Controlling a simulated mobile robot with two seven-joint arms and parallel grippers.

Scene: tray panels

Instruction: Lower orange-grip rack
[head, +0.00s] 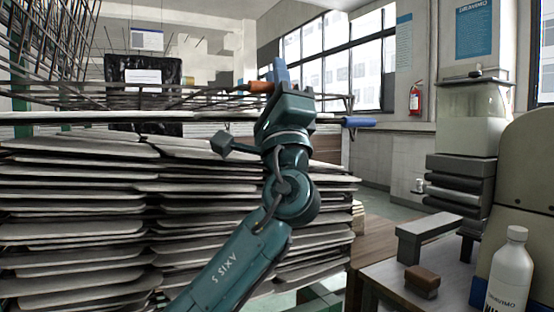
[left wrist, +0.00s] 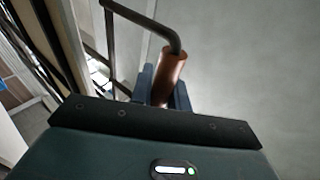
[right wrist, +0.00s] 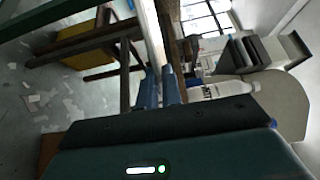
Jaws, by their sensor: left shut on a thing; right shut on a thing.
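The wire rack (head: 200,99) spans the upper left of the head view, above stacked pale panels. Its orange grip (head: 260,87) is at the front right of its wire frame. My left gripper (head: 281,72) is shut on this grip. In the left wrist view the orange grip (left wrist: 168,77), on a bent dark rod, sits between the blue fingers (left wrist: 165,93). My right gripper (right wrist: 158,88) is seen only in its wrist view, its fingers shut on a pale bar (right wrist: 152,40). I cannot tell which part that bar belongs to.
Panels (head: 75,200) fill the left below the rack. A blue grip (head: 358,122) sticks out right of the orange one. At the right, a table holds a white bottle (head: 511,270) and a brown block (head: 422,280).

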